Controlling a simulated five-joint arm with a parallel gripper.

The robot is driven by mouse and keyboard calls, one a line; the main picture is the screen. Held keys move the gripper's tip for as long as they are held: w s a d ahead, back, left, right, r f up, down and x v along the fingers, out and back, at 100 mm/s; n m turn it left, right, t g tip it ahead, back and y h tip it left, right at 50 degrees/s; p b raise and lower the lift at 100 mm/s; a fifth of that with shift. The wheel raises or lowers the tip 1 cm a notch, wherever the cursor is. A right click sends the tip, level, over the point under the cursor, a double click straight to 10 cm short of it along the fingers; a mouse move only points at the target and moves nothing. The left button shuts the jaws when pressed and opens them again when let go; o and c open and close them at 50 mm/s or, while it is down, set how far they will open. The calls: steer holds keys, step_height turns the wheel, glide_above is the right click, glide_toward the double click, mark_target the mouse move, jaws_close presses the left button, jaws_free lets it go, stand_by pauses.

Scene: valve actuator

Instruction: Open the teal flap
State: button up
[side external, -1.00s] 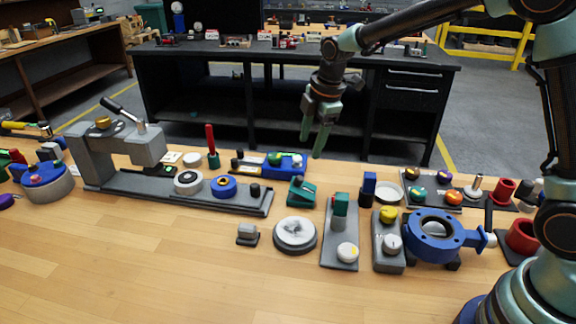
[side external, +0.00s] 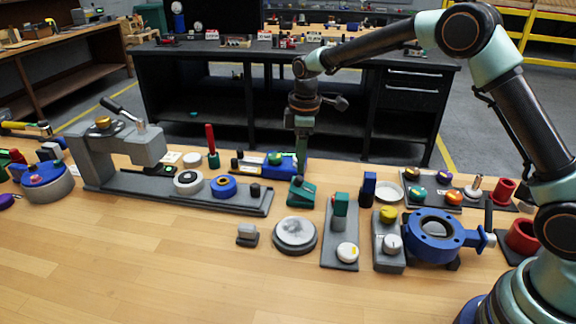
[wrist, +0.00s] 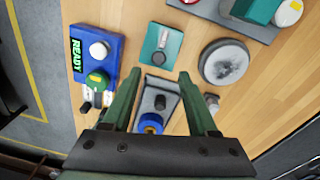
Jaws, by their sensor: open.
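A small teal unit (side external: 302,192) with a sloped top stands near the table's middle. In the wrist view the teal unit (wrist: 160,50) shows a flat teal face with a pale and dark strip on it. I cannot tell which part is a flap. My gripper (side external: 301,168) points down just behind and above this unit in the side view. In the wrist view my gripper (wrist: 159,78) is open and empty. Its two fingers are spread with the teal unit beyond the tips, apart from them. A second teal block (side external: 341,204) stands upright on a grey plate.
A blue box (side external: 285,162) stands close behind my gripper; its READY label shows in the wrist view (wrist: 77,55). A grey round dial (side external: 295,235) is in front of the teal unit. A grey rail (side external: 235,198) lies left. The table's front left is clear.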

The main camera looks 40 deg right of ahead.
mark_target(299, 178)
steer(key=f, duration=0.5)
steer(key=shift+w+d+f, duration=0.15)
steer(key=shift+w+f, duration=0.05)
steer(key=shift+f, duration=0.2)
steer(key=shift+c, duration=0.3)
jaws_close()
steer(key=shift+s, duration=0.1)
stand_by(0.7)
